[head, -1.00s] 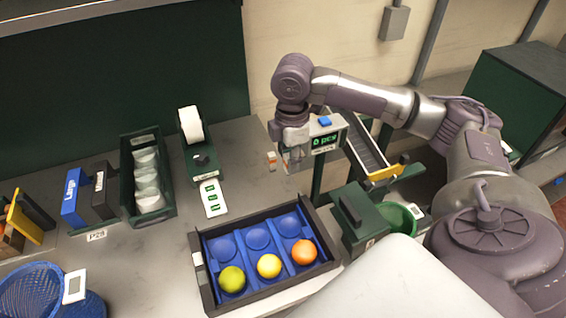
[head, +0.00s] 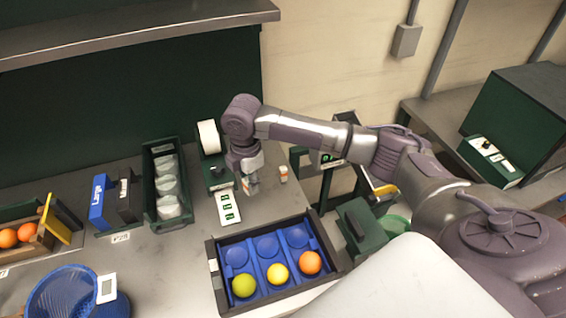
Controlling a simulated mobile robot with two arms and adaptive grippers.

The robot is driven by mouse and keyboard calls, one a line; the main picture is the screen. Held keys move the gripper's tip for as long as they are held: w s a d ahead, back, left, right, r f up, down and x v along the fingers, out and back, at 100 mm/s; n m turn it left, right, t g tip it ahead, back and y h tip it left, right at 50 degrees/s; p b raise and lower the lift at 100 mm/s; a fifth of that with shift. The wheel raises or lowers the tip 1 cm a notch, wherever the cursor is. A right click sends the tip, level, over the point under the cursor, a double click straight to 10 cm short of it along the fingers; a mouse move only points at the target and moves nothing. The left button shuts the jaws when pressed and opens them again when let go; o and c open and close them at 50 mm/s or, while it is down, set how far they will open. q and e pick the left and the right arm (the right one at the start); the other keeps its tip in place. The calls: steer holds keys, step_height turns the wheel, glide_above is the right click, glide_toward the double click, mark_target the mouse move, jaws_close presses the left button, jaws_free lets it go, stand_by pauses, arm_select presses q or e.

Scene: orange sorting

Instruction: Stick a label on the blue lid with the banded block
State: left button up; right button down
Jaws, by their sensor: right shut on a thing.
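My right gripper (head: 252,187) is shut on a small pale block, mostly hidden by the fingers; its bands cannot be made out. It is just right of the white label strip (head: 228,207) in front of the dark green label dispenser (head: 215,171) with its white roll. A small orange-and-white piece (head: 283,173) stands on the table just right of the gripper, apart from it. I cannot pick out a blue lid for certain; a blue holder marked "Large" (head: 97,207) stands at the left. My left gripper is not in view.
A dark tray (head: 213,275) with blue cups holds a green, a yellow and an orange ball in front. A green bin (head: 150,200) of pale round pieces stands left of the dispenser. A blue basket (head: 62,290) is at the front left. Bare table lies left of the tray.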

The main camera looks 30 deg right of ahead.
steer(key=w+a+n+p, duration=0.1)
steer(key=a+n+p, duration=0.1)
steer(key=a, duration=0.5)
arm_select(q)
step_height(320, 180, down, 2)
steer(key=b, duration=0.5)
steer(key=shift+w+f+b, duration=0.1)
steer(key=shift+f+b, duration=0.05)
steer(key=shift+b, duration=0.25)
arm_select(e)
step_height(320, 180, down, 7)
steer(key=shift+w+d+r, duration=0.1)
steer(key=shift+w, duration=0.05)
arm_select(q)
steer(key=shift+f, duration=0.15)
arm_select(e)
steer(key=shift+f, duration=0.5)
arm_select(q)
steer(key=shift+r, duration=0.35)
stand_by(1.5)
steer(key=shift+p, duration=0.3)
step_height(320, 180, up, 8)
steer(key=p, duration=0.7)
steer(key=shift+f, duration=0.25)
arm_select(e)
step_height(320, 180, up, 7)
